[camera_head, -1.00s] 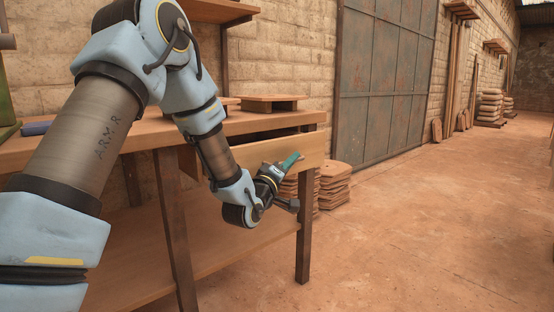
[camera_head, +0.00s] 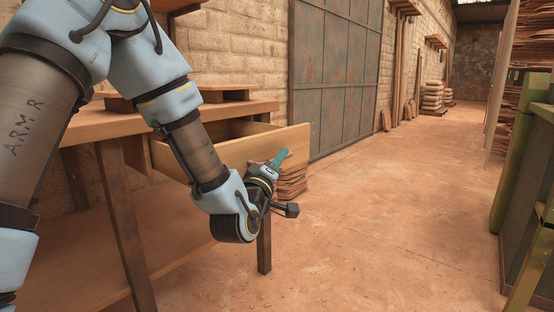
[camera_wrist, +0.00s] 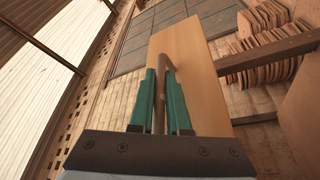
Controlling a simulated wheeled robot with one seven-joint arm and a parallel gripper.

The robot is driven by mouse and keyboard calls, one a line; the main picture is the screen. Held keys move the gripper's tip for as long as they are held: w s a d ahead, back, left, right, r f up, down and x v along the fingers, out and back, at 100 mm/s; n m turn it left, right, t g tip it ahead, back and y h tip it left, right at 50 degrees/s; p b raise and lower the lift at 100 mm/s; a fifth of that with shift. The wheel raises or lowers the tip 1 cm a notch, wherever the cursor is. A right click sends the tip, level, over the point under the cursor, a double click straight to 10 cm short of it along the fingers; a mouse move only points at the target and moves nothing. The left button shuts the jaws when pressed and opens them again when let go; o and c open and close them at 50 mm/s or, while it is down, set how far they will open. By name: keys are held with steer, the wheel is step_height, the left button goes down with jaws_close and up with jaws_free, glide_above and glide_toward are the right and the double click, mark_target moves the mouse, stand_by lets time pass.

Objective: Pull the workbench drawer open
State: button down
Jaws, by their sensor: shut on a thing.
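The workbench drawer (camera_head: 232,152) has a pale wooden front and stands pulled out from under the bench top, with its open inside showing behind the front. My gripper (camera_head: 279,159) is at the drawer front, its green fingers against it. In the wrist view my gripper (camera_wrist: 160,98) has its green fingers shut on the drawer handle (camera_wrist: 159,95), a slim brown bar on the drawer front (camera_wrist: 192,62). In the head view the handle is hidden behind my gripper. The workbench (camera_head: 120,122) is wooden with dark legs and a lower shelf.
A stack of flat brown sheets (camera_head: 292,183) sits on the floor beyond the drawer. A grey metal door (camera_head: 335,75) is in the brick wall behind. Green-framed machinery (camera_head: 525,170) stands at the right. The floor (camera_head: 390,215) between is clear.

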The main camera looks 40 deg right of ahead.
steer(key=c, duration=0.9)
jaws_free()
steer(key=p+v, duration=0.8)
steer(key=v, duration=0.2)
steer(key=shift+s+a+f, duration=0.15)
steer(key=shift+a, duration=0.2)
